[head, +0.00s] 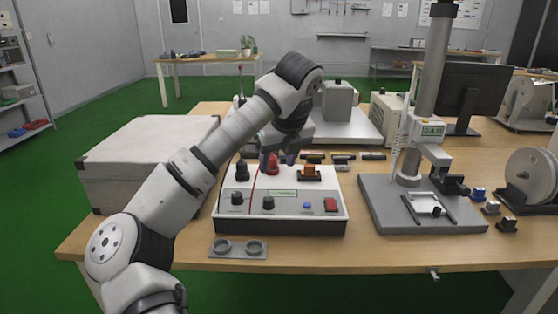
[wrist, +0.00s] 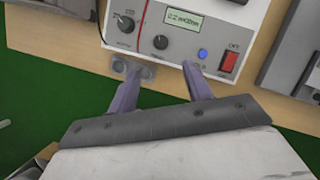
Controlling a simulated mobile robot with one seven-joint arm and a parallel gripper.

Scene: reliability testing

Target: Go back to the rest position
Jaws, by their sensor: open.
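Beyond the fingertips are the box's front panel with a black knob (wrist: 160,42), a blue button (wrist: 203,53), a red switch (wrist: 229,61) and a small display (wrist: 182,20). I cannot tell from the pictures how high the fingertips are above the panel.
A grey case (head: 140,160) stands to the left of the box. A test stand with a grey base (head: 385,205) and tall column stands on the right. A small plate with two rings (head: 238,248) lies at the table's front edge. A monitor (head: 470,92) stands behind.

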